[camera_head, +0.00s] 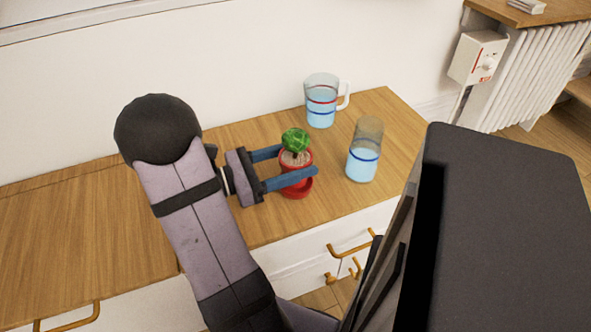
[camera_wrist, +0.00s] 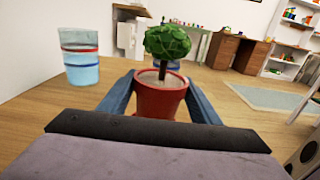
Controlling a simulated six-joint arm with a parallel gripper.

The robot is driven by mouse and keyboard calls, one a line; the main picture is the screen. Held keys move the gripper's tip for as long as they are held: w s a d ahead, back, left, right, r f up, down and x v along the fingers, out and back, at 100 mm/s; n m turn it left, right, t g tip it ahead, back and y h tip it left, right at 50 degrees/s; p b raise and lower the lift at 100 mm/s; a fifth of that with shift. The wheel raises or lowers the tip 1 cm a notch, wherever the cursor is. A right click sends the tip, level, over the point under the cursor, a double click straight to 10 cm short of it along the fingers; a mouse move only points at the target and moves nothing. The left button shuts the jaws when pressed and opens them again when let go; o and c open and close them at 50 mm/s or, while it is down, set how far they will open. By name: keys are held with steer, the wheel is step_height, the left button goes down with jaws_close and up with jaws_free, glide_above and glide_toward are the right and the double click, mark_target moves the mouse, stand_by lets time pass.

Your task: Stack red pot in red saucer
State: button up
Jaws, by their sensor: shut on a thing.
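The red pot (camera_head: 308,157) holds a small green plant with a round leafy top (camera_head: 295,140). My gripper (camera_head: 298,163) is shut on the red pot, with one blue finger on each side of it. The pot is upright in the wrist view (camera_wrist: 160,99), between the two fingers. The red saucer (camera_head: 297,191) shows just below the pot and the near finger in the head view. The finger hides part of the saucer, and I cannot tell whether the pot touches it. The saucer is not clearly seen in the wrist view.
A clear mug (camera_head: 321,105) with red and blue bands stands behind the pot near the wall. A glass (camera_head: 363,158) with a blue band stands to the right. The wooden cabinet top (camera_head: 90,225) is bare on the left. Its front edge lies close to the saucer.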

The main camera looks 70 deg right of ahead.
steer(key=shift+f, duration=0.9)
steer(key=shift+f, duration=0.3)
steer(key=o, duration=1.4)
steer(key=shift+f, duration=0.1)
steer(key=shift+w+a+r, duration=0.15)
steer(key=shift+r, duration=0.3)
steer(key=p+v, duration=0.4)
steer(key=v, duration=0.7)
steer(key=shift+w+a, duration=0.25)
